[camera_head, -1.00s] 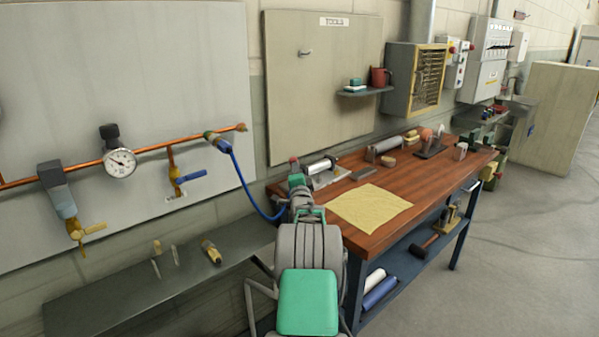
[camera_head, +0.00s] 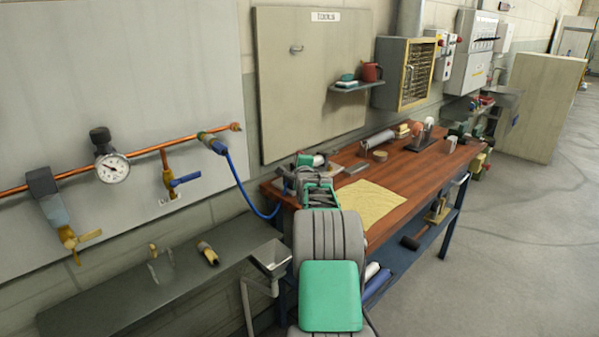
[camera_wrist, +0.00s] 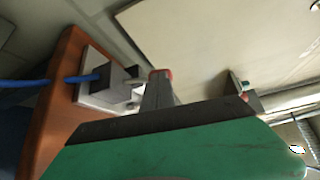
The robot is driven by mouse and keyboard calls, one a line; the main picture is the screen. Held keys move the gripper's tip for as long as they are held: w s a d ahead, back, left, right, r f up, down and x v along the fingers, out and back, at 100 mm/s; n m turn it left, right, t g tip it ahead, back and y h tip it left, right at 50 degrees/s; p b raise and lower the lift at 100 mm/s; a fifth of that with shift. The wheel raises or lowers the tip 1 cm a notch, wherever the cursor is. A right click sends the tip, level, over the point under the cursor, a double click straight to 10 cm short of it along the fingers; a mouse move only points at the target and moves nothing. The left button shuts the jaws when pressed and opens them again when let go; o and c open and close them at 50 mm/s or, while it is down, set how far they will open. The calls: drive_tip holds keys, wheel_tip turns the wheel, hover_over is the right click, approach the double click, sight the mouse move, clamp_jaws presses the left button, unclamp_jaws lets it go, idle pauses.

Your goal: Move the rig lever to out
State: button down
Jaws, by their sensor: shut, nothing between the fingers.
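The rig is a pale metal block (camera_wrist: 98,92) with a dark part on it and a blue hose running into it, at the near end of the wooden bench in the wrist view. A short pale bar (camera_wrist: 134,82) sticks out from it towards my gripper; it may be the lever, but its setting cannot be read. My gripper (camera_wrist: 161,76) is shut and empty, its reddish tips just right of that bar; touching or apart cannot be told. In the head view my wrist and arm hide most of the rig.
A yellow cloth (camera_head: 368,205) lies on the wooden bench (camera_head: 420,180), with small tools behind it. A tool board (camera_head: 300,100) and a shelf (camera_head: 350,87) with a red mug (camera_head: 371,72) are on the wall. A metal shelf (camera_head: 110,300) and copper pipe (camera_head: 60,183) are at left.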

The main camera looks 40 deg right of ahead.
drive_tip(key=r+b+v, duration=0.1)
drive_tip(key=b+v, duration=0.1)
drive_tip(key=v, duration=1.1)
drive_tip(key=shift+r, duration=0.25)
